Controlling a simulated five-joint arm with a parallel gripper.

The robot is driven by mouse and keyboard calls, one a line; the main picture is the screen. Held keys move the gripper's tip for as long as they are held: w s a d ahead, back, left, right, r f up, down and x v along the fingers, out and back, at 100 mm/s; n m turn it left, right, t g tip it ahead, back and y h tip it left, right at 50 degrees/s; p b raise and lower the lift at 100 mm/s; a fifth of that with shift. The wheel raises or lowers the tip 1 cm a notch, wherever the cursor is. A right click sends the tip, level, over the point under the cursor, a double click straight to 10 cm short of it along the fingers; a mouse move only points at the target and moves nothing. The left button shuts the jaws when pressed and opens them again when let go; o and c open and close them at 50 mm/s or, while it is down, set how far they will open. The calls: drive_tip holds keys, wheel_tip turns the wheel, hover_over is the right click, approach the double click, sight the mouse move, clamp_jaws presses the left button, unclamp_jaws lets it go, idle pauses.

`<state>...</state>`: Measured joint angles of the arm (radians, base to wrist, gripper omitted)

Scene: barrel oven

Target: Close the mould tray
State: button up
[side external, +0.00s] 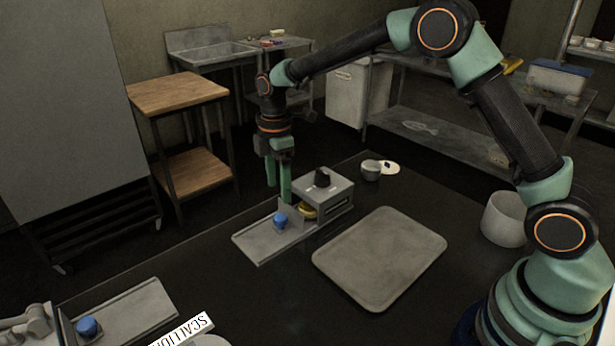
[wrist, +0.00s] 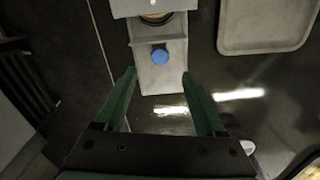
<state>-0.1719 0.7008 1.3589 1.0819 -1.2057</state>
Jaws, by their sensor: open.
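The mould tray (side external: 262,241) is a flat grey tray, slid out from a small grey box (side external: 340,198) with a black knob on top. A blue knob (side external: 280,219) stands on the tray by an upright plate. A yellowish round thing (side external: 306,211) sits between plate and box, partly hidden. My gripper (side external: 278,192) points down, open and empty, above the tray area and apart from it. In the wrist view, the fingertips (wrist: 159,75) lie either side of the tray (wrist: 149,78) in the picture, with the blue knob (wrist: 159,57) between and beyond them.
A flat grey baking tray (side external: 380,256) lies right of the box. A small cup (side external: 371,170) stands behind it, and a white pot (side external: 504,219) at the right. Another tray with a blue knob (side external: 87,326) and a SCALLION label (side external: 186,330) are at front left.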

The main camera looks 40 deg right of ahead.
sight(281, 217)
wheel_tip(281, 217, down, 8)
drive_tip(key=shift+f, duration=0.1)
idle(0.4)
clamp_jaws()
idle(1.2)
